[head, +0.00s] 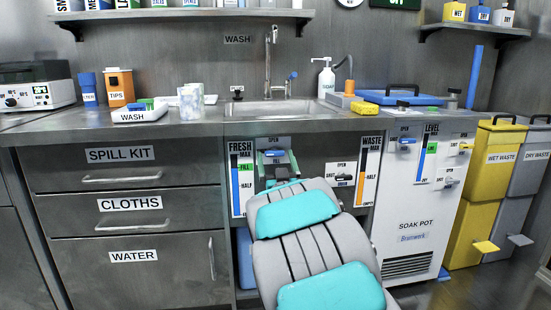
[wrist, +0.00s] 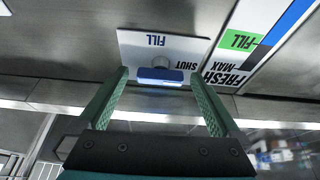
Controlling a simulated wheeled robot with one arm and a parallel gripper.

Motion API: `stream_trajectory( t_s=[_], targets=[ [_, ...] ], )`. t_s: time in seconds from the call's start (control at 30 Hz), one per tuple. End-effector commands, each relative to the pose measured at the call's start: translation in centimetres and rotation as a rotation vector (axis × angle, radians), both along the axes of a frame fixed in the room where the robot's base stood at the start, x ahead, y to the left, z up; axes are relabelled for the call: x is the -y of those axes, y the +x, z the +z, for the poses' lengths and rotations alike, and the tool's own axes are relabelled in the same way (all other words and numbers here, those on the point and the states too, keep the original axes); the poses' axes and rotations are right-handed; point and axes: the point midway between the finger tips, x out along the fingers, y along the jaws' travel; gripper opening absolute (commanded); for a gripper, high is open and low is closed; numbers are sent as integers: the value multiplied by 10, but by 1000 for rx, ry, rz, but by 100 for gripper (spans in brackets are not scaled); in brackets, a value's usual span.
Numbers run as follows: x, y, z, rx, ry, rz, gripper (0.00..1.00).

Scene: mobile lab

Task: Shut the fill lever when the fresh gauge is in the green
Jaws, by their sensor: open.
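The fill lever has a blue handle (wrist: 160,76) below a white plate marked FILL and SHUT, upside down in the wrist view. In the head view the handle (head: 275,153) sits at the counter's front, partly hidden by my gripper. My gripper (wrist: 160,82) is open, its green fingers on either side of the handle; contact cannot be told. In the head view my gripper (head: 275,165) is just right of the fresh gauge. The fresh gauge (head: 241,180) has a blue column with black above. The column's top looks about level with the green FILL band (wrist: 238,40).
A waste gauge (head: 367,170) and another lever (head: 344,177) are to the right. The soak pot (head: 415,205) has its own level gauge and levers. The sink (head: 268,110) and counter edge are above my gripper. Drawers (head: 125,205) are to the left.

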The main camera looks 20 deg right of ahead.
Motion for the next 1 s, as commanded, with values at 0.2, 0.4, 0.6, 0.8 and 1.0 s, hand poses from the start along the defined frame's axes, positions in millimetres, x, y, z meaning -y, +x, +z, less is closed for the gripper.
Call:
stream_trajectory(
  t_s=[0.2,0.4,0.6,0.8,1.0],
  targets=[
    [-6,-19,-8,-1,1,1,100],
    [-13,-45,-19,-1,0,1,100],
    [-18,-63,-26,1,-2,1,100],
    [-19,-65,-28,1,-2,1,100],
    [-19,-65,-28,1,-2,1,100]
  ],
)
